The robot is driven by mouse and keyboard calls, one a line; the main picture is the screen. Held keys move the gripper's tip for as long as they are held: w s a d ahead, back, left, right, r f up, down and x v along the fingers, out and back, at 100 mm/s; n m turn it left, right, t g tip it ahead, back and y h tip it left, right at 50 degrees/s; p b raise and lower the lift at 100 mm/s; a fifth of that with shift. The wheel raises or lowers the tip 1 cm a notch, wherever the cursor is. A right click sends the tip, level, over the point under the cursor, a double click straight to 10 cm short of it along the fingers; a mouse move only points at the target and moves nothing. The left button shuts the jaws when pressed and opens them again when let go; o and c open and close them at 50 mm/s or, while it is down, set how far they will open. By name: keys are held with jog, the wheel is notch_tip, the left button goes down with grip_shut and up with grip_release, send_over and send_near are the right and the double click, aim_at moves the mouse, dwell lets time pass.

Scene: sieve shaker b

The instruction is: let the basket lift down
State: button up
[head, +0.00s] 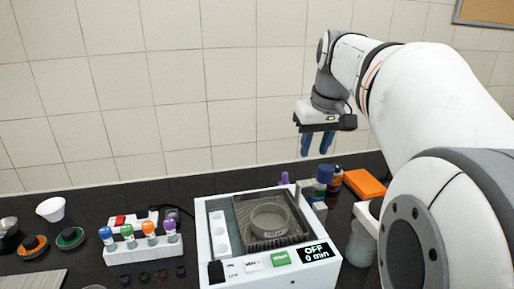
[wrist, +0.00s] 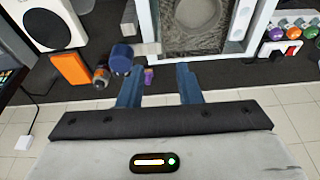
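A white box-shaped machine (head: 219,275) stands on the dark bench, and its frame also shows in the wrist view (wrist: 240,18). Inside it, a grey ribbed basket (head: 245,214) carries a round sieve (head: 270,219). A dark blue cylinder (head: 325,173) stands at the machine's right; in the wrist view the blue cylinder (wrist: 122,58) has a grey bar (wrist: 149,48) reaching toward the machine. I cannot tell whether the bar joins it. My gripper (head: 316,155) is open and empty, above and behind the machine. Its blue fingers (wrist: 160,88) are apart and touch nothing.
The front panel has a display (head: 315,253) reading OFF, 0 min, and a green button (head: 281,258). An orange box (head: 365,184) and a small dark bottle (head: 336,179) are at the right. A rack of colour-capped bottles (head: 145,252) stands left. The air around my gripper is clear.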

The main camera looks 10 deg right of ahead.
jog(key=w+d+r, duration=0.1)
jog(key=d+r, duration=0.1)
jog(key=w+d+r, duration=0.1)
jog(key=d, duration=0.2)
jog(key=w+d+r, duration=0.2)
jog(key=d, duration=0.1)
jog(key=shift+r, duration=0.35)
grip_shut()
jog(key=shift+a, duration=0.1)
send_over(326, 182)
jog(key=w, duration=0.2)
jog(key=f, duration=1.3)
jog(key=shift+s+d+f, duration=0.15)
jog(key=shift+d+f, duration=0.15)
jog(key=shift+f, duration=0.05)
notch_tip(326, 182, down, 9)
jog(key=b, duration=0.6)
jog(key=shift+s+r, duration=0.1)
